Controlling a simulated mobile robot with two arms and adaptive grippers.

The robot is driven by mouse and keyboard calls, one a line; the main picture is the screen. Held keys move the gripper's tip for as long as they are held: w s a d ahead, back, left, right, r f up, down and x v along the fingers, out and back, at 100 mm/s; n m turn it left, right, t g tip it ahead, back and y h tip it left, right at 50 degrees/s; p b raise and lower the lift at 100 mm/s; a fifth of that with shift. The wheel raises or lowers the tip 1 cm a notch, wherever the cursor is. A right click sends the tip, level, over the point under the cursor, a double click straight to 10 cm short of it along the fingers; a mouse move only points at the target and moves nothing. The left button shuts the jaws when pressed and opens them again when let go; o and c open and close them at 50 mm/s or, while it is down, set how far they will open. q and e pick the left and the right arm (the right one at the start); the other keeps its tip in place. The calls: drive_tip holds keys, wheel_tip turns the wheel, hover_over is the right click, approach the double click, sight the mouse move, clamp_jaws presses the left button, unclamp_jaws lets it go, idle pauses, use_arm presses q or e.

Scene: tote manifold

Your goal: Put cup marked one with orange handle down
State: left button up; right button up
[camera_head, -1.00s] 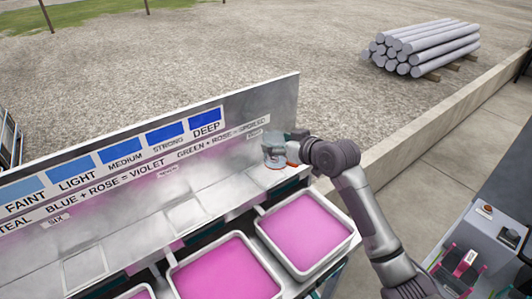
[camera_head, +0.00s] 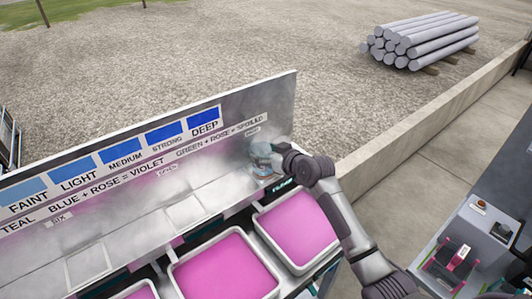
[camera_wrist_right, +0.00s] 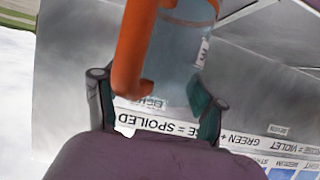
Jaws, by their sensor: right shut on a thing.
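The cup (camera_head: 261,157) is clear and bluish, and it is at the right end of the metal shelf, close to the sign panel. In the right wrist view the see-through cup (camera_wrist_right: 181,45) has a thick orange handle (camera_wrist_right: 133,45) and a small label whose mark I cannot read. My right gripper (camera_head: 274,161) is shut on the cup, with dark teal fingers on either side of it in the right wrist view. Whether the cup's base touches the shelf I cannot tell. My left gripper is not in view.
The metal shelf (camera_head: 135,231) has pale square pads, one of them bare (camera_head: 185,213). A panel (camera_head: 275,100) with blue swatches and colour-mixing text stands behind it. Trays of pink liquid, one at the right (camera_head: 337,245), sit in front. A console (camera_head: 480,240) is at far right.

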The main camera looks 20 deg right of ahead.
drive_tip(key=o, duration=1.1)
drive_tip(key=shift+o, duration=0.2)
drive_tip(key=shift+r, duration=0.2)
drive_tip(key=shift+s+d, duration=0.2)
drive_tip(key=shift+s, duration=0.2)
drive_tip(key=b+v, duration=0.1)
drive_tip(key=v, duration=1)
drive_tip(key=shift+b, duration=0.35)
